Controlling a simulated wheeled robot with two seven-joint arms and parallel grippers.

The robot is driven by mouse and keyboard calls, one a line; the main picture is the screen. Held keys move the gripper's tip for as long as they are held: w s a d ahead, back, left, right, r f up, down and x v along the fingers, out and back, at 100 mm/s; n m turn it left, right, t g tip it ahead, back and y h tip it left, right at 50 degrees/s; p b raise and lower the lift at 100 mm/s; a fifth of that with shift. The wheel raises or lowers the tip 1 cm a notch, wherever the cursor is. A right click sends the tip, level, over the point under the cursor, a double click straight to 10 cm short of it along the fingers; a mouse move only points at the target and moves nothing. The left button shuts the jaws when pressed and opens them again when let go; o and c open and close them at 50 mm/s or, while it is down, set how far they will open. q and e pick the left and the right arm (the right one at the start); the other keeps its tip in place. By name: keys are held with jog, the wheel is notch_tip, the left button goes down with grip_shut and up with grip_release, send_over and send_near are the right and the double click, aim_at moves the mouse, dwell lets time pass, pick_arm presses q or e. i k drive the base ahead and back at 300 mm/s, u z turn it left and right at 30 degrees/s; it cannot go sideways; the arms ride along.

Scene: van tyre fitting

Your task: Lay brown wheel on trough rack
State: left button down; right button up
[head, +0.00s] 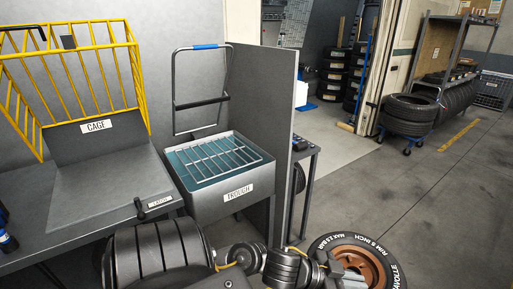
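The brown wheel (378,258) is at the bottom right: a black tyre with white lettering around a brown rim, its lower part cut off by the picture edge. The trough (231,200) is a grey open box labelled TROUGH, with blue-green inside. Its pale wire rack (222,158) lies across the top with nothing on it. My dark arm links cross the bottom middle and end in gripper parts (326,266) at the wheel's left side, overlapping it. I cannot tell which arm these parts belong to, whether they grip the wheel, or where the other gripper is.
A yellow cage (85,75) stands on the grey bench at left, with a black handle in front. A raised frame with a blue grip (202,75) stands behind the trough. A grey partition (275,100) rises at its right. Open floor (400,185) lies further right.

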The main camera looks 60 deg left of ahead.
aim_at(217, 153)
jog(key=u, duration=0.05)
jog(key=i, duration=1.35)
jog(key=u, duration=1.05)
jog(key=i, duration=0.75)
jog(key=u, duration=1.2)
jog(key=i, duration=0.45)
jog(key=u, duration=0.3)
